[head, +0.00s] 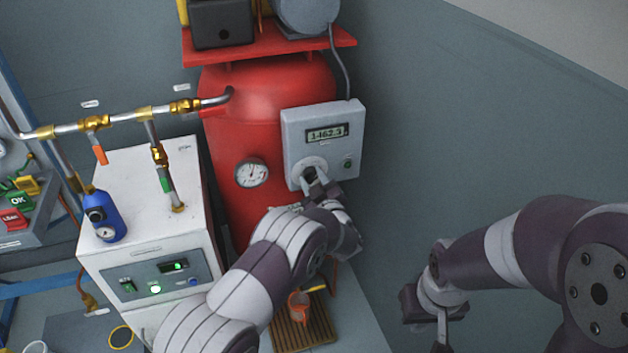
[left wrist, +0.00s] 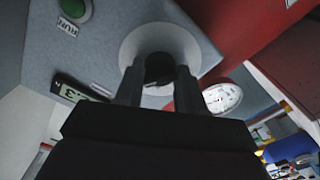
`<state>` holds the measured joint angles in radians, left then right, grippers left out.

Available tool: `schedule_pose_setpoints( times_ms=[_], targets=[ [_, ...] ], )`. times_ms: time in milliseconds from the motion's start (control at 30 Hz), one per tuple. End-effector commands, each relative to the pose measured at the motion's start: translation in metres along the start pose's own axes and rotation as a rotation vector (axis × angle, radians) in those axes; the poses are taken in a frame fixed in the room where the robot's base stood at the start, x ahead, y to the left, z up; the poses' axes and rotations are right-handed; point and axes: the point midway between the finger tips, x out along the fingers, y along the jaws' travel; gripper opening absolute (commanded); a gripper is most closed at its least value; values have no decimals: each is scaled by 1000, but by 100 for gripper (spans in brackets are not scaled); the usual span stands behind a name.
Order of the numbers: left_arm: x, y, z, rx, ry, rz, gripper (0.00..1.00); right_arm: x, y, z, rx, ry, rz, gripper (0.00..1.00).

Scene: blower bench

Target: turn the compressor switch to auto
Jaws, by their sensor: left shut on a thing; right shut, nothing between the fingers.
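The grey compressor control box (head: 348,118) is on the front of the red tank, with a display reading about 1462.3. Its rotary switch, a dark knob (head: 310,174) on a pale round plate, sits at the box's lower left. My left gripper (head: 315,182) is at the switch, its fingers shut on the knob. The left wrist view shows the two fingers on either side of the dark knob (left wrist: 159,68), in front of the pale round plate (left wrist: 131,45). The fingers hide part of the knob, and I cannot read its position. My right gripper (head: 442,340) is shut and empty, low at the right, away from the box.
A green light (head: 347,163) is on the box, and a gauge (head: 251,173) is on the red tank (head: 225,120). A white dryer cabinet (head: 150,195) with pipes and valves stands to the left. The wall side at the right is clear.

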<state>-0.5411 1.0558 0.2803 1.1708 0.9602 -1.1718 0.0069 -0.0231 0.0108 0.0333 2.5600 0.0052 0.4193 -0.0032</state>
Motion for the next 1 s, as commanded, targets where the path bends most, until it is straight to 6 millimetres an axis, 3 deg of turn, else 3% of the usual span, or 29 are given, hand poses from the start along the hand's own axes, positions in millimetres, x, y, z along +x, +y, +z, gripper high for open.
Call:
schedule_pose_setpoints(
  times_ms=[367, 400, 467, 500, 800, 867, 1000],
  targets=[
    [0, -1, 1, 9, -2, -1, 8, 0, 0, 0, 0, 0, 0, 0],
    [0, -1, 1, 9, -2, -1, 42, 0, 0, 0, 0, 0, 0, 0],
    [0, -1, 1, 8, -2, -1, 61, 0, 0, 0, 0, 0, 0, 0],
    [0, -1, 1, 8, -2, -1, 64, 0, 0, 0, 0, 0, 0, 0],
    [-4, 0, 0, 6, -2, 0, 64, -1, 0, 0, 0, 0, 0, 0],
    [-12, 1, 0, 7, -3, 1, 64, -2, 0, 0, 0, 0, 0, 0],
    [-47, 2, 0, 9, -4, 3, 64, -5, 0, -1, 0, 0, 0, 0]
  ],
)
